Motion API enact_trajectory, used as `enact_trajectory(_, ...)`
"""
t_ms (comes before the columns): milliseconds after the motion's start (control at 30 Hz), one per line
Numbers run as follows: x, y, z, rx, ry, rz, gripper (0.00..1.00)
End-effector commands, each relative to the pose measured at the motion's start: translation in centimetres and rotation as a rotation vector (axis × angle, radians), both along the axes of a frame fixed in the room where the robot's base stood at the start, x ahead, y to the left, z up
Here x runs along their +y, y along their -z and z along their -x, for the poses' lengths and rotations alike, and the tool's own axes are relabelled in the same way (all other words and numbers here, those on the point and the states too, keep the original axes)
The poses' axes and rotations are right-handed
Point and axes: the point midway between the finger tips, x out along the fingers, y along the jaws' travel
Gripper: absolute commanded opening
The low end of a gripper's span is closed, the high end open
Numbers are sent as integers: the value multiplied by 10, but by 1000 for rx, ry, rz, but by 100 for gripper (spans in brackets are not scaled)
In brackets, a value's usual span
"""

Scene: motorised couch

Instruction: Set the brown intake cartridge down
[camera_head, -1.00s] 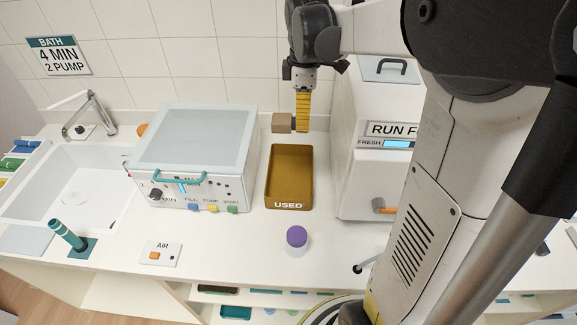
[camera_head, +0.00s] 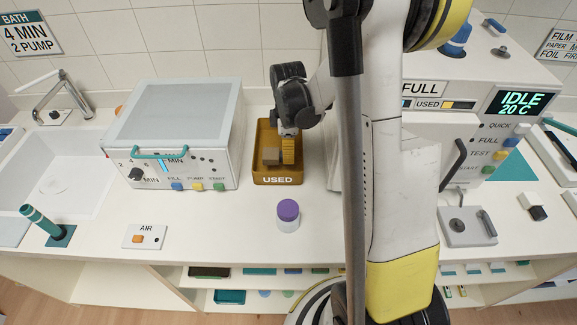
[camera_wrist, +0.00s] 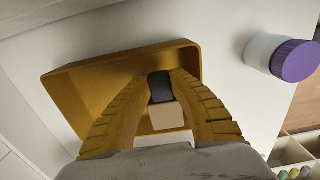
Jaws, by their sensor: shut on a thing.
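The brown intake cartridge shows as a small tan-brown block (camera_head: 270,156), held at the fingertips of my gripper (camera_head: 288,154). In the wrist view, the cartridge's tan part (camera_wrist: 166,115) and a dark part lie between the two ribbed yellow fingers (camera_wrist: 161,82). My gripper is shut on it. The brown tray marked USED (camera_head: 277,181) is right below; its wall shows in the wrist view (camera_wrist: 75,85). The fingertips and cartridge are over or inside the tray's opening; whether the cartridge touches its floor I cannot tell.
A white bath unit (camera_head: 185,165) stands left of the tray. A purple-capped jar (camera_head: 288,215) is in front of it, also in the wrist view (camera_wrist: 282,57). A white machine with an IDLE display (camera_head: 520,101) is at right.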

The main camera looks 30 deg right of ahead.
Motion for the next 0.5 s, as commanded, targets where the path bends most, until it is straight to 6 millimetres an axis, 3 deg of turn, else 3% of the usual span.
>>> enact_trajectory(333, 0, 43, 0, 0, 0, 0, 0)
enact_trajectory(500, 0, 44, 0, 0, 0, 0, 0)
